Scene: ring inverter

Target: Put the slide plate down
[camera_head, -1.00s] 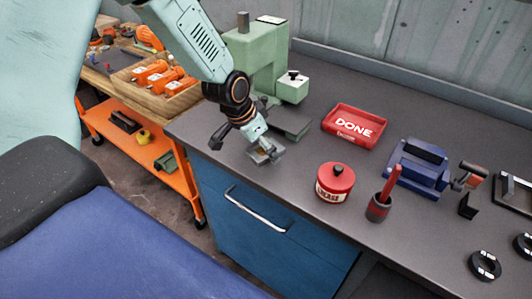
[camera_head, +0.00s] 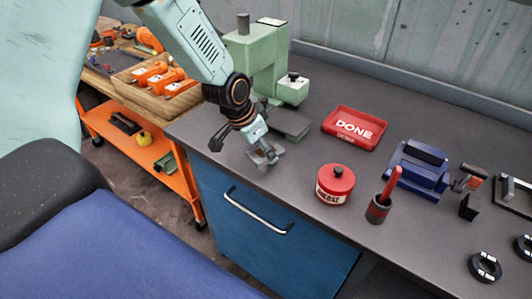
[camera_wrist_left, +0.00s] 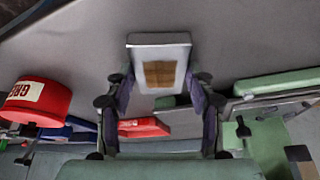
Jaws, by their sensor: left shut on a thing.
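The slide plate (camera_wrist_left: 158,52) is a small light grey block with a brown square patch, seen in the left wrist view between my fingertips. My left gripper (camera_wrist_left: 160,88) is shut on it. In the head view my left gripper (camera_head: 264,150) is over the front left part of the grey bench, and the slide plate (camera_head: 270,156) shows small at its fingertips. I cannot tell whether the plate touches the bench top. My right gripper is not in view.
A green press (camera_head: 258,60) with a low green base (camera_head: 290,127) stands just behind the gripper. To the right are a red DONE tray (camera_head: 354,128), a red grease tin (camera_head: 335,186), a brush cup (camera_head: 378,209) and a blue vise (camera_head: 418,168). Bare bench lies between gripper and tin.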

